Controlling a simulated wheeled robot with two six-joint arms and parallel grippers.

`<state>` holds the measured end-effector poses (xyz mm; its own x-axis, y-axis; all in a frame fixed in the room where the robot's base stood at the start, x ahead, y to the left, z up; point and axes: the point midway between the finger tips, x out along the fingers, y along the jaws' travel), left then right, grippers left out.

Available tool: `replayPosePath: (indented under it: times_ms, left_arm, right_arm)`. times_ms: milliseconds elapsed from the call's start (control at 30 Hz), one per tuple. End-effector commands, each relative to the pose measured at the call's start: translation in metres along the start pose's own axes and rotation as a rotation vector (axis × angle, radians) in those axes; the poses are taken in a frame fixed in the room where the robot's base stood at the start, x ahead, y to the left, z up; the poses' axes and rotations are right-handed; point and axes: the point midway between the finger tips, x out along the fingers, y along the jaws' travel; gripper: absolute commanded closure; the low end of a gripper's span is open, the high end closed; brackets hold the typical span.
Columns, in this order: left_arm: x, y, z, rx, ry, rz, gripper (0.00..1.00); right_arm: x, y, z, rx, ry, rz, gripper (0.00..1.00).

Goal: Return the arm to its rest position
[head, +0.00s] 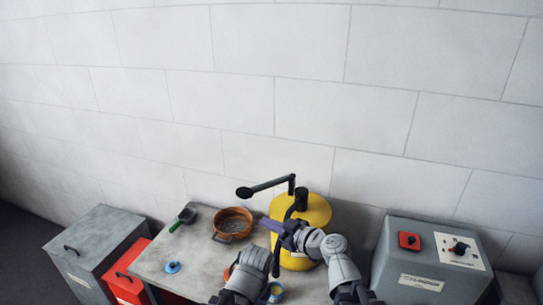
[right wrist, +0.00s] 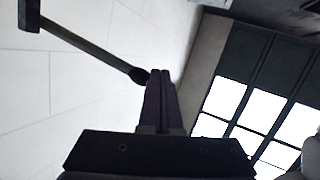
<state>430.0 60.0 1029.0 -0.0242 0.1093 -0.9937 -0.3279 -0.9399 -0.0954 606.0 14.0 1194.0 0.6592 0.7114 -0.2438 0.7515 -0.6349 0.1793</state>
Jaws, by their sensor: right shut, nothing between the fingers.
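My right gripper (head: 268,224) is in front of the yellow drum (head: 317,212), its purple fingers pointing left. In the right wrist view its two dark fingers (right wrist: 160,98) lie together, with nothing between them. The right arm bends in from the lower right. The black knob (right wrist: 140,76) of a lever appears by the fingertips in that view; whether they touch, I cannot tell. In the head view the lever (head: 268,185) rises above the drum and reaches left. My left arm (head: 247,273) comes up from the bottom edge; I cannot make out its gripper.
A brown round pan (head: 233,222), a green-handled scoop (head: 184,218) and a blue disc (head: 173,267) lie on the grey table (head: 150,262). A red box (head: 124,275) and grey cabinet (head: 97,250) stand left. A grey control box (head: 425,262) stands right. A pale wall is behind.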

Motion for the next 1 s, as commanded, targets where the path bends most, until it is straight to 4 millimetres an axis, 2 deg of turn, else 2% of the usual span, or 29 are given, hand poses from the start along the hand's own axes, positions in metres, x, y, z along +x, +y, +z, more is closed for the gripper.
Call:
replayPosePath:
  times_ms: [133,267,400,500,700,833,1000]
  left_arm:
    - [0.000,0.000,0.000,0.000,0.000,0.000,1.00]
    - [0.000,0.000,0.000,0.000,0.000,0.000,1.00]
    - [0.000,0.000,0.000,0.000,0.000,0.000,1.00]
    - [0.000,0.000,0.000,0.000,0.000,0.000,1.00]
    - [0.000,0.000,0.000,0.000,0.000,0.000,1.00]
    - [0.000,0.000,0.000,0.000,0.000,0.000,1.00]
    - [0.011,0.001,-0.001,0.000,0.000,0.000,1.00]
  right_arm:
    - [-0.004,-0.011,0.029,0.088,-0.131,-0.062,1.00]
    - [-0.021,-0.022,0.082,0.251,-0.385,-0.103,1.00]
    - [-0.056,-0.023,0.138,0.447,-0.688,-0.040,1.00]
    - [-0.083,-0.020,0.166,0.562,-0.862,0.051,1.00]
    - [-0.135,-0.009,0.203,0.736,-1.117,0.278,1.00]
    - [-0.168,0.000,0.217,0.829,-1.242,0.454,1.00]
    - [-0.149,-0.039,0.217,0.739,-1.302,0.395,1.00]
